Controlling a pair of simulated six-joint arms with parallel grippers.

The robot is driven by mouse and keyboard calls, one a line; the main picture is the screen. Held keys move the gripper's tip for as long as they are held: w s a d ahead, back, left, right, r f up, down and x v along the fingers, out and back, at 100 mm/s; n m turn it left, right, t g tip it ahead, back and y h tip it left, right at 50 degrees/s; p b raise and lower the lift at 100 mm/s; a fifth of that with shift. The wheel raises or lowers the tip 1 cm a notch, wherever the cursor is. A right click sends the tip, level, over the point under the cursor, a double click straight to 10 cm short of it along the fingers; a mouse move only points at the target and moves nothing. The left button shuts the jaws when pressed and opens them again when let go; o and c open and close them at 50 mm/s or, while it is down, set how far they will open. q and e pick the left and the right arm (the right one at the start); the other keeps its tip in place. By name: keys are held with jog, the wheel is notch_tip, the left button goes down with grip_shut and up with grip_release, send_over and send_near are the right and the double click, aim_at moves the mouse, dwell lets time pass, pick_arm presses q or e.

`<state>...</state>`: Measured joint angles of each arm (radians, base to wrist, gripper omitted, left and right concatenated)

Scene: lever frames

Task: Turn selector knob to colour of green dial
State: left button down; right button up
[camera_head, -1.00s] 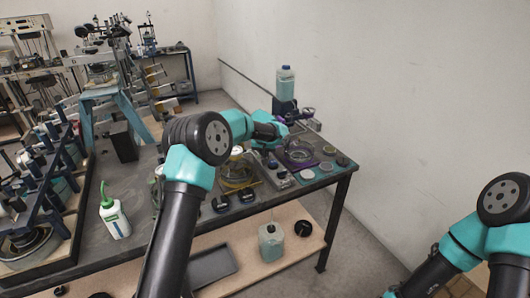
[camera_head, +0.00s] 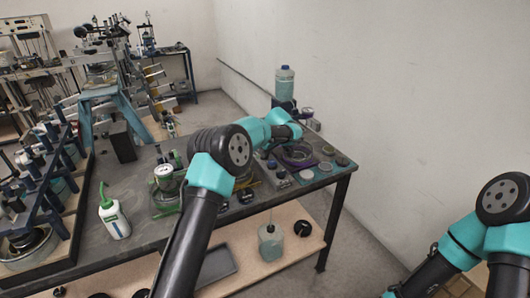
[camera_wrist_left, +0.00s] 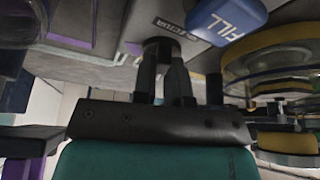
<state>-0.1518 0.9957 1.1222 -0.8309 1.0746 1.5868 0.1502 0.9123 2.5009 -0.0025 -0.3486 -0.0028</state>
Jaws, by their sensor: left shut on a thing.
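My left gripper (camera_wrist_left: 162,75) is shut on a small dark knob (camera_wrist_left: 162,47) on a grey panel in the left wrist view. In the head view my left gripper (camera_head: 296,130) is over the far right part of the bench, and its fingertips and the knob are hidden there. A round white-faced dial (camera_head: 163,170) on a green base stands left of my left arm. A dial with a purple base (camera_head: 298,154) lies just below the gripper. The needles are too small to read. My right gripper is out of view.
A blue piece marked FILL (camera_wrist_left: 228,18) and a yellow-rimmed round glass part (camera_wrist_left: 268,50) sit close to the fingers' right. A bottle (camera_head: 285,84) stands behind the gripper. A white bottle with a green spout (camera_head: 114,216) stands on the bench's left part.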

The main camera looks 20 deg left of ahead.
pick_arm(q)
jog(key=n+g, duration=0.1)
jog(key=n, duration=0.3)
jog(key=n+g, duration=0.1)
jog(key=n, duration=0.1)
jog(key=shift+d+f+g, duration=0.1)
jog(key=shift+f+g, duration=0.15)
jog(key=shift+g, duration=0.05)
dwell(0.3)
jog(key=c, duration=1.2)
grip_release()
jog(key=shift+o, duration=0.2)
jog(key=shift+w+r, duration=0.1)
jog(key=shift+r, duration=0.1)
